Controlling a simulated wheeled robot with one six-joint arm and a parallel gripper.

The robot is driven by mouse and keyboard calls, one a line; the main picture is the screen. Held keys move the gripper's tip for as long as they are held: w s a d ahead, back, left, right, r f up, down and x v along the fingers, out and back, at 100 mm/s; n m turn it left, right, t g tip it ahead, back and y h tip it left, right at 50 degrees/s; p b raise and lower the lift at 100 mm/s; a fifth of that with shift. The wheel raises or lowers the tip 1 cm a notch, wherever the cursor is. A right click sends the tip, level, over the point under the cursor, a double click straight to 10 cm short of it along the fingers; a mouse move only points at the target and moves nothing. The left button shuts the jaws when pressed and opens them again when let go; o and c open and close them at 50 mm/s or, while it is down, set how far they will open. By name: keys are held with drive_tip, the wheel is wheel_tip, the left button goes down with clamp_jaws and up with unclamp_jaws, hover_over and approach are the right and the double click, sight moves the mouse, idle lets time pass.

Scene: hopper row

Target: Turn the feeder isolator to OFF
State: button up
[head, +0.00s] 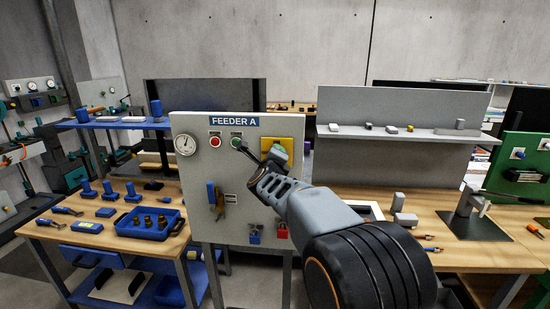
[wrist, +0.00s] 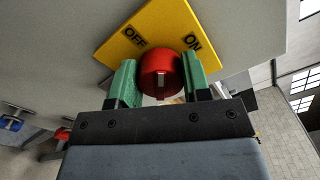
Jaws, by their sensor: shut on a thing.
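The feeder isolator is a red round knob (wrist: 160,66) on a yellow plate (wrist: 150,28) in the wrist view. The plate carries the words OFF on the left and ON on the right. My gripper (wrist: 160,80) is shut on the knob, one green finger on each side. A pale mark shows on the knob's near side; I cannot tell which word the knob is set to. In the head view the yellow plate (head: 297,147) is at the upper right of the grey FEEDER A panel (head: 195,200), and my gripper (head: 275,158) hides the knob.
Left of the plate on the panel are a green button (head: 236,143), a red button (head: 215,142) and a round gauge (head: 185,145). Below hang a blue padlock (head: 254,236) and a red padlock (head: 282,231). Workbenches with parts stand on both sides.

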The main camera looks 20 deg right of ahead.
drive_tip(key=n, duration=0.4)
drive_tip(key=shift+p, duration=0.35)
drive_tip(key=shift+f+n+p, duration=0.1)
drive_tip(key=shift+n+p, duration=0.25)
drive_tip(key=shift+n, duration=1.65)
drive_tip(key=o, duration=0.9)
drive_tip(key=b+v, duration=0.1)
drive_tip(key=v, duration=1.2)
drive_tip(key=shift+s+a+b, duration=0.2)
drive_tip(key=shift+s+b, duration=0.1)
drive_tip(key=shift+b, duration=0.05)
